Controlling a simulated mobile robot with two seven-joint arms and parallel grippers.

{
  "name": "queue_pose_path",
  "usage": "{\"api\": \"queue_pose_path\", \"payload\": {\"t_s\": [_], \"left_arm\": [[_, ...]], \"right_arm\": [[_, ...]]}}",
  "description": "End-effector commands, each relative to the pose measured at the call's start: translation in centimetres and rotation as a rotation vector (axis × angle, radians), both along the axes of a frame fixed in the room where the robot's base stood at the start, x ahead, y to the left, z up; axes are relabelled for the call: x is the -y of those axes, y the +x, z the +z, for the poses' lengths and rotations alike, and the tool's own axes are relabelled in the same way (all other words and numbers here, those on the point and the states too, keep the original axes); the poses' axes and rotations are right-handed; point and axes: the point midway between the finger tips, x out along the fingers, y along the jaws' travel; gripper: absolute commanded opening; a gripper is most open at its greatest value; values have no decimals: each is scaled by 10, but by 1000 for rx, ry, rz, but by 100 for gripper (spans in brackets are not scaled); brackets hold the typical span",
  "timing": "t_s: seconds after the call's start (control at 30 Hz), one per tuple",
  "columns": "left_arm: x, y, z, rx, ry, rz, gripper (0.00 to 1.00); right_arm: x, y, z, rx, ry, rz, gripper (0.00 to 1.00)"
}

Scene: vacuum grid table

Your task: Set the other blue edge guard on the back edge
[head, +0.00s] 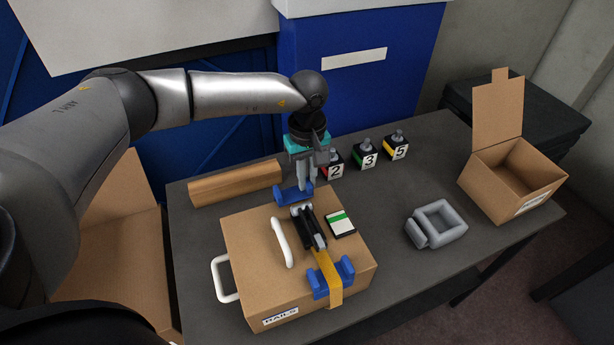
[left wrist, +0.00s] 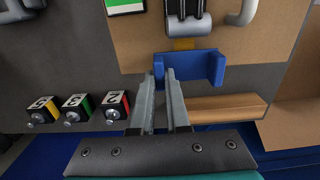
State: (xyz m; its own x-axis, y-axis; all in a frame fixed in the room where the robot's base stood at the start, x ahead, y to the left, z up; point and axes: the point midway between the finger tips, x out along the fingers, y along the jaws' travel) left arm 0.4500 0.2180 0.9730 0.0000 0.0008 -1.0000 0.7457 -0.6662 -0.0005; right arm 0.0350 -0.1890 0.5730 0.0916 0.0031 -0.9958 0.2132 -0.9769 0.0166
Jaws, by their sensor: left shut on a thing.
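My left gripper (head: 306,184) points down and is shut on a blue edge guard (head: 292,195). In the left wrist view the fingers (left wrist: 160,78) grip one end of this guard (left wrist: 200,66). The guard is at the back edge of a closed cardboard box (head: 248,238); I cannot tell whether it touches the box. A second blue edge guard (head: 331,282) sits on the box's front edge, with a yellow strap (head: 328,264) running over it. A black and grey buckle (head: 308,228) lies on top of the box. My right gripper is not in view.
A wooden block (head: 235,183) lies behind the box. Several numbered blocks, such as the one marked 3 (head: 365,155), stand right of my gripper. A grey clamp-like piece (head: 437,223) and an open carton (head: 515,175) are at the right. Table between them is clear.

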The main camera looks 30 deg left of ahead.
Motion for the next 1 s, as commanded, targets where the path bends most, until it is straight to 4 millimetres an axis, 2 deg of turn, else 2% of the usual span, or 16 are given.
{"api": "queue_pose_path", "payload": {"t_s": [0.6, 0.93, 0.97, 1.0], "left_arm": [[0, 0, -16, 0, 0, 0, 0], [0, 0, -17, 1, -1, 0, 0], [0, 0, -17, 1, -1, 0, 16], [0, 0, -17, 1, -1, 0, 20]], "right_arm": [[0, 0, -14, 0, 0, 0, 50], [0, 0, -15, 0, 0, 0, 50], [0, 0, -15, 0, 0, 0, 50], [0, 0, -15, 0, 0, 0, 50]]}}
